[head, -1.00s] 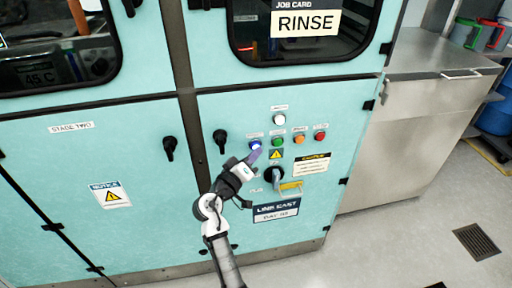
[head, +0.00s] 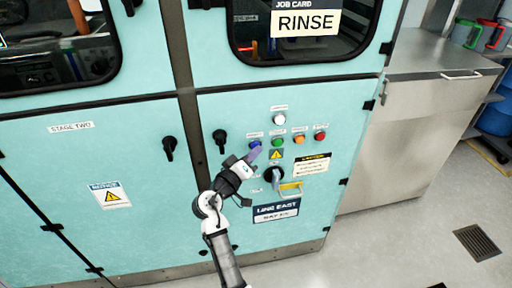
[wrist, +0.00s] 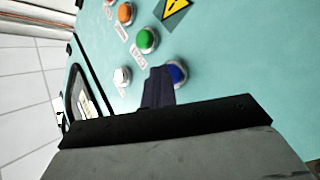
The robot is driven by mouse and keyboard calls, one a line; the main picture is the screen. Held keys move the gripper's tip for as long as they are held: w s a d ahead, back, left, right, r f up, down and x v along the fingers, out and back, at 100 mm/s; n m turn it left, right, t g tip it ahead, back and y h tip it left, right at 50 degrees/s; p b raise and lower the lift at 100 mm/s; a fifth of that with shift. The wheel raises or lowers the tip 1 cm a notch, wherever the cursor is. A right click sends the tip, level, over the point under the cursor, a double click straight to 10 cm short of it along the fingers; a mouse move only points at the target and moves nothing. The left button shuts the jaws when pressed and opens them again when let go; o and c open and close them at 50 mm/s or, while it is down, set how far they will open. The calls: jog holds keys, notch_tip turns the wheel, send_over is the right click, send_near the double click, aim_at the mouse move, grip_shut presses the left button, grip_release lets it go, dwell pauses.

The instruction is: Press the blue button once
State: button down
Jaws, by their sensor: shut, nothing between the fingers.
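The blue button (head: 254,144) is at the left end of a row of coloured buttons on the teal machine panel. It also shows in the wrist view (wrist: 179,73), where my dark fingers partly cover its left side. My gripper (head: 255,153) is shut and empty, with its fingertips right at the blue button; they also show in the wrist view (wrist: 158,85). I cannot tell whether the tips touch the button.
A green button (head: 278,143), an orange button (head: 299,139) and a red button (head: 320,136) sit to the right. A white button (head: 279,119) is above. A steel counter (head: 440,62) stands right.

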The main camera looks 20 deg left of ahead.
jog(key=shift+s, duration=0.15)
jog(key=shift+s+d, duration=0.45)
jog(key=shift+s, duration=0.1)
jog(key=s+d, duration=0.1)
jog(key=s, duration=0.1)
jog(key=s+d, duration=0.1)
jog(key=s, duration=0.1)
jog(key=shift+d, duration=0.4)
jog(key=shift+d, duration=0.1)
dwell(0.5)
